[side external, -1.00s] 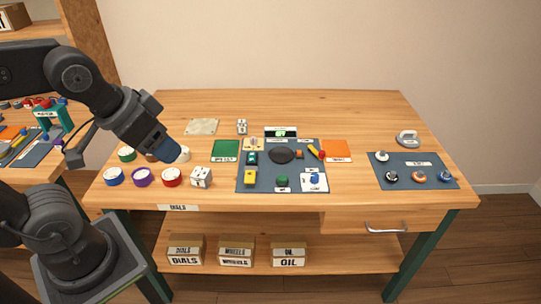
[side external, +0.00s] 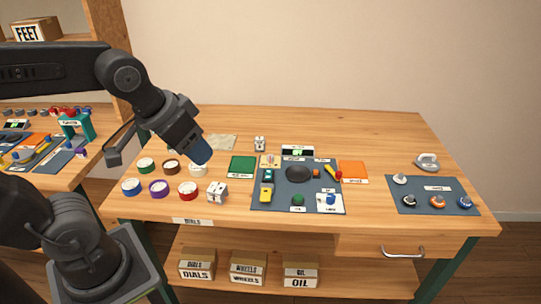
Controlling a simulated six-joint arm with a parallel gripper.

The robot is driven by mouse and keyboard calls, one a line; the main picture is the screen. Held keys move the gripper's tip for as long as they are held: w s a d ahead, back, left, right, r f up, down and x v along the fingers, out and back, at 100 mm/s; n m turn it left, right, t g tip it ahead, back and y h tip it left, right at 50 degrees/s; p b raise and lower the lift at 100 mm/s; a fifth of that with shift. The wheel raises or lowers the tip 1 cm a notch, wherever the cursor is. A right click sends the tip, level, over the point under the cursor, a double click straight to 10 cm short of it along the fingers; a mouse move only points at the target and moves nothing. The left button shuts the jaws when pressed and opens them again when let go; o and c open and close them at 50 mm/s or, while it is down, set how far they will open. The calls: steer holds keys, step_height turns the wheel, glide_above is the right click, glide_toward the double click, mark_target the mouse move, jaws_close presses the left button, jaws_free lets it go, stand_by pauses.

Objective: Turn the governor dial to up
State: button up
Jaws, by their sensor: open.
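The dark mat (side external: 312,188) in the middle of the bench holds several controls. They include a black round disc (side external: 298,174), a green knob (side external: 298,199), a blue dial on a white plate (side external: 331,199), a yellow block (side external: 265,195) and a small knob on a cream plate (side external: 270,160). The labels are too small to read, so I cannot tell which is the governor dial or how it is turned.
Several coloured round pots, such as a red one (side external: 188,190), stand below and left of my gripper. A white block (side external: 217,192) sits beside them. Green (side external: 243,166) and orange (side external: 353,171) squares flank the mat. A second mat (side external: 407,207) with knobs lies at right.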

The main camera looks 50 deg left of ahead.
steer(key=w+a+n, duration=0.2)
steer(key=w+a, duration=0.2)
steer(key=w, duration=0.7)
steer(key=n+g+y, duration=0.2)
steer(key=n, duration=0.2)
glide_above(271, 156)
steer(key=s+d, duration=0.3)
steer(key=s, duration=0.2)
step_height(271, 156, down, 16)
steer(key=x, duration=1.4)
steer(key=shift+w+a, duration=0.25)
steer(key=shift+a, duration=0.05)
steer(key=shift+c, duration=0.4)
steer(key=c, duration=0.9)
steer(key=shift+o, duration=0.2)
